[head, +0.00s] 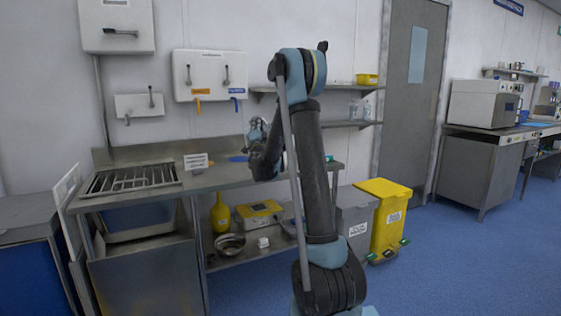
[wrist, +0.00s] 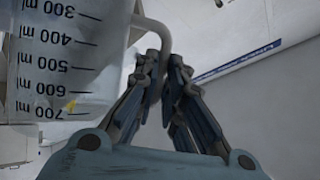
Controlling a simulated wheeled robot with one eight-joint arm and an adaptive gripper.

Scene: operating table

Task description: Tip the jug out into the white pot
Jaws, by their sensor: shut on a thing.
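A clear jug (wrist: 65,60) with black millilitre marks fills the left of the wrist view. Its larger numbers are lower in that picture and its print looks inverted. My gripper (wrist: 164,62) is shut on the jug's grey handle (wrist: 160,30), beside the jug's body. In the head view my gripper (head: 258,132) is above the steel counter, partly hidden by my own arm. I cannot make out the jug in the head view. I cannot pick out a white pot in either view. Whether liquid is in the jug is unclear.
The steel counter (head: 215,178) holds a drain rack (head: 130,179), a white sign (head: 196,161) and a blue disc (head: 238,158). Below are a yellow bottle (head: 220,214) and a metal bowl (head: 230,244). A yellow bin (head: 388,218) stands right. Wall shelves are behind my arm.

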